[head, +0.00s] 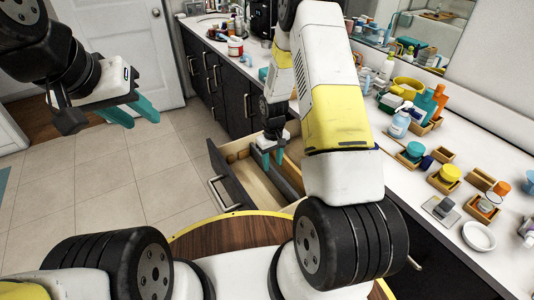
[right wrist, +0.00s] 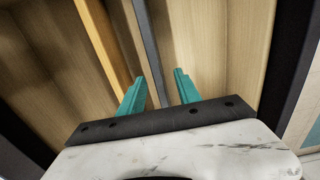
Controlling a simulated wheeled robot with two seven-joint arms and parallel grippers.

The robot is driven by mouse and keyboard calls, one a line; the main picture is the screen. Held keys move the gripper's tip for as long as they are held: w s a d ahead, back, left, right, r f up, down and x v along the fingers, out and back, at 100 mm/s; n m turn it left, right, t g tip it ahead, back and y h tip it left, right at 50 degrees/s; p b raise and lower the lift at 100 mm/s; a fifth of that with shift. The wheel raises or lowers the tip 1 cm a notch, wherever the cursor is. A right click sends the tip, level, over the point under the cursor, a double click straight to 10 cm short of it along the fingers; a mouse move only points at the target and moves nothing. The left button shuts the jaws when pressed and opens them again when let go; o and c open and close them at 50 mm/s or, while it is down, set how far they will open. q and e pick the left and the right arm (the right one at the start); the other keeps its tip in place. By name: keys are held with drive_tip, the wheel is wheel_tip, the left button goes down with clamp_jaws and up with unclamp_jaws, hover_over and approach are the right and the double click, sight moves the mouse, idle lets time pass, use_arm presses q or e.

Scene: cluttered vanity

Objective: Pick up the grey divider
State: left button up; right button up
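The grey divider (right wrist: 150,50) is a long thin strip standing in the open wooden drawer (head: 258,186). In the right wrist view it runs from the top edge down between the two teal fingers of my right gripper (right wrist: 159,92). That gripper is open, with a gap on each side of the divider. In the head view my right gripper (head: 267,158) points down into the drawer, and a grey strip of the divider (head: 290,187) shows beside it, partly hidden by my arm. My left gripper (head: 131,112) is open and empty over the floor, far from the drawer.
A yellow-brown wooden divider (right wrist: 104,42) runs left of the grey one in the drawer. The dark drawer front (head: 230,177) stands out from the cabinet. The white counter (head: 408,178) holds bottles, jars and wooden trays. The tiled floor (head: 110,185) is clear.

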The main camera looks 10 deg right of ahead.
sight(273, 174)
drive_tip(key=f, duration=0.7)
drive_tip(key=shift+w+d+f, duration=0.2)
drive_tip(key=shift+w+f, duration=0.05)
drive_tip(key=shift+f, duration=0.05)
clamp_jaws()
